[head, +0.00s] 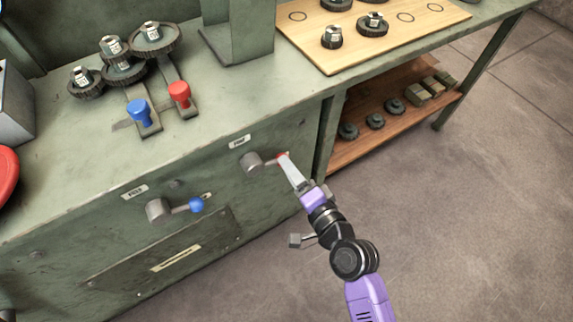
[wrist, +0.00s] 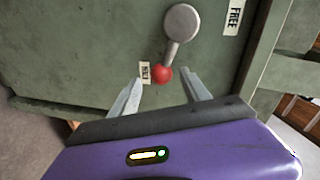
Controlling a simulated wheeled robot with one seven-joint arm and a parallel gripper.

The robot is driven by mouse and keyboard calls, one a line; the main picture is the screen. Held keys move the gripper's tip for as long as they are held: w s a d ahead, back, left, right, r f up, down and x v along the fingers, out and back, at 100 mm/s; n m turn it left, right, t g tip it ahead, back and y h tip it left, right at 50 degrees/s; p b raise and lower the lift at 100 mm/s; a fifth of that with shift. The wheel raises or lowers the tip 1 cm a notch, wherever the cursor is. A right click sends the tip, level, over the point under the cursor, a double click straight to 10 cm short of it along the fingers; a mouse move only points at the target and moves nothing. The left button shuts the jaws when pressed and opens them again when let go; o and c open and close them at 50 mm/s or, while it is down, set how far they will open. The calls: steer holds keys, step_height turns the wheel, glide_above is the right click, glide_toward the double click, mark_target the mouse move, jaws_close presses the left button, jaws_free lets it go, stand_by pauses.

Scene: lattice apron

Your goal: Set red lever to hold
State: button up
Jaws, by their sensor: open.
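The red lever's grey hub (head: 251,162) is on the front of the green bench, and its red knob (head: 282,158) points right in the head view. In the wrist view the red knob (wrist: 162,75) hangs below the round hub (wrist: 182,22), close beside a small label that seems to read HOLD (wrist: 145,72). A FREE label (wrist: 235,17) is right of the hub. My gripper (head: 285,162) is open at the knob; in the wrist view its fingers (wrist: 163,80) stand on either side of it, with gaps visible. Contact cannot be told.
A blue-knobbed lever (head: 196,205) is left on the same front, above a recessed panel (head: 165,258). On the bench top are blue (head: 139,110) and red (head: 179,93) handles beside gears (head: 124,68). Open floor (head: 470,200) lies right.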

steer(key=v, duration=0.5)
steer(key=shift+s, duration=0.1)
stand_by(0.4)
